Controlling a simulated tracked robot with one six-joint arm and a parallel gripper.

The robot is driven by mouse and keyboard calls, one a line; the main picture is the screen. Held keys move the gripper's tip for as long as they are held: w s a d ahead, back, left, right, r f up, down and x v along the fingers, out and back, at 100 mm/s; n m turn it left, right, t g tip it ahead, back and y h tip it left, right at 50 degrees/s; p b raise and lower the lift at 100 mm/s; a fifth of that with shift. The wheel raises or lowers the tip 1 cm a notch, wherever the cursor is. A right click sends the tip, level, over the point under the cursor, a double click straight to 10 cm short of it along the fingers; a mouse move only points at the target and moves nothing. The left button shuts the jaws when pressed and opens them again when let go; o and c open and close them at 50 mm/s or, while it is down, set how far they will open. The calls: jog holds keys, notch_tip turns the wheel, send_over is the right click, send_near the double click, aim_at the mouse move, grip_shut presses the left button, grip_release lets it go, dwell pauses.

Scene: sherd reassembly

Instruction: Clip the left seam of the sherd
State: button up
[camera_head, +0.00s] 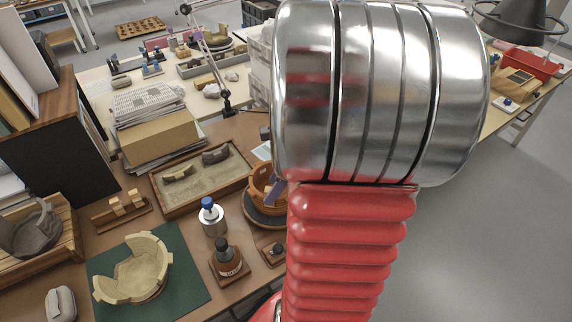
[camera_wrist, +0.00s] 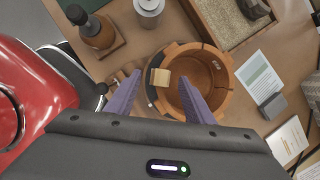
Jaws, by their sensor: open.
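A terracotta pot (camera_wrist: 219,99) stands on a dark round stand, partly hidden by my arm in the head view (camera_head: 257,187). A small pale clip-like block (camera_wrist: 160,77) sits at the pot's left rim in the wrist view. My gripper (camera_wrist: 160,75) is open, its purple fingers on either side of that block with a gap visible. The right finger overlaps the pot's opening in the picture. I cannot make out the sherd or its seams clearly, nor whether the fingers touch the pot. In the head view one purple finger shows at the pot.
A wooden rack (camera_head: 121,214) holds pale blocks. A sand tray (camera_head: 206,176) with sherds lies behind the pot. A blue-topped bottle (camera_head: 212,216) and a brown bottle (camera_head: 228,260) stand close left of it. A pale broken vessel (camera_head: 135,272) sits on a green mat (camera_head: 190,285).

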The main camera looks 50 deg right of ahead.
jog(key=v, duration=1)
jog(key=shift+r, duration=0.3)
dwell(0.4)
jog(key=a+r+n+t+h, duration=0.1)
jog(key=a+r+n, duration=0.1)
jog(key=a+n, duration=1.1)
jog(key=a+r+n+h, duration=0.1)
jog(key=a+r+n, duration=0.2)
jog(key=a+n, duration=1)
jog(key=n, duration=0.3)
jog(key=shift+w+a+r+t, duration=0.2)
jog(key=shift+a+t, duration=0.05)
jog(key=shift+t, duration=0.15)
